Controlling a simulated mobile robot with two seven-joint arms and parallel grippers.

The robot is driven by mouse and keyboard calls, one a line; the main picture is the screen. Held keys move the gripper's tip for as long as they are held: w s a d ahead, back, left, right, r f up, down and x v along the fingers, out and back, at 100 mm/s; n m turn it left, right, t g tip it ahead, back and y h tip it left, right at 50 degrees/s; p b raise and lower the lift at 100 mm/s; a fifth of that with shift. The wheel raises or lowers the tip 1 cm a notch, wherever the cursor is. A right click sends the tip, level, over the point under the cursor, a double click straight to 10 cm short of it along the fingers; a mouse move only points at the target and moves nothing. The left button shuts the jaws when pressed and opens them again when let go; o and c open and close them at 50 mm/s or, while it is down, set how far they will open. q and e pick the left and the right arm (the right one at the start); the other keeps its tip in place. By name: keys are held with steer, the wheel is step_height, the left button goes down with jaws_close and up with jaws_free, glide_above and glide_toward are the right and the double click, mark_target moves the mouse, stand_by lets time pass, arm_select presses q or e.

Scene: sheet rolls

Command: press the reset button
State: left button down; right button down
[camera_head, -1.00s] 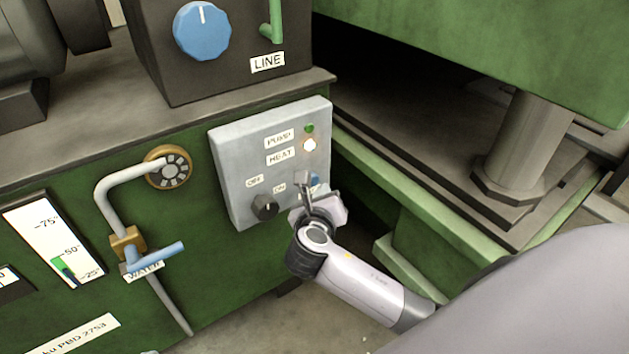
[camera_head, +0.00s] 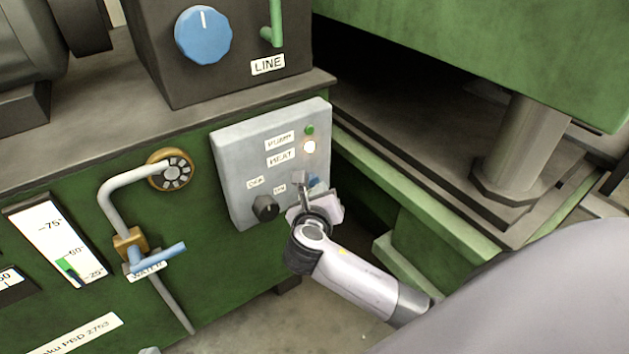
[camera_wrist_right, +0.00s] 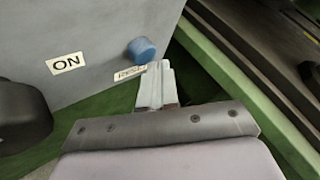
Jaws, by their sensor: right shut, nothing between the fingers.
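The blue reset button (camera_wrist_right: 142,49) sticks out of the grey control panel (camera_head: 240,145), near its lower right corner. In the head view the button (camera_head: 314,182) is partly hidden behind my right gripper (camera_head: 301,180). In the right wrist view my right gripper (camera_wrist_right: 160,68) is shut and empty, its fingertips just below and right of the button. A label (camera_wrist_right: 130,72), partly covered by the fingertips, sits under the button. I cannot tell whether the fingertips touch the button. My left gripper is not in view.
A black knob (camera_head: 265,207) with OFF and ON labels is left of the gripper. A green lamp (camera_head: 309,129) and a lit white lamp (camera_head: 309,147) sit above. A water pipe with blue valve handle (camera_head: 162,256) is further left. A green machine frame (camera_head: 420,215) stands right.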

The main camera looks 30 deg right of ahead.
steer(key=shift+w+p, duration=0.3)
steer(key=shift+w, duration=0.2)
stand_by(0.7)
steer(key=shift+s+p, duration=0.95)
steer(key=shift+p, duration=0.2)
steer(key=s+p, duration=0.4)
steer(key=s, duration=0.1)
steer(key=shift+d, duration=0.2)
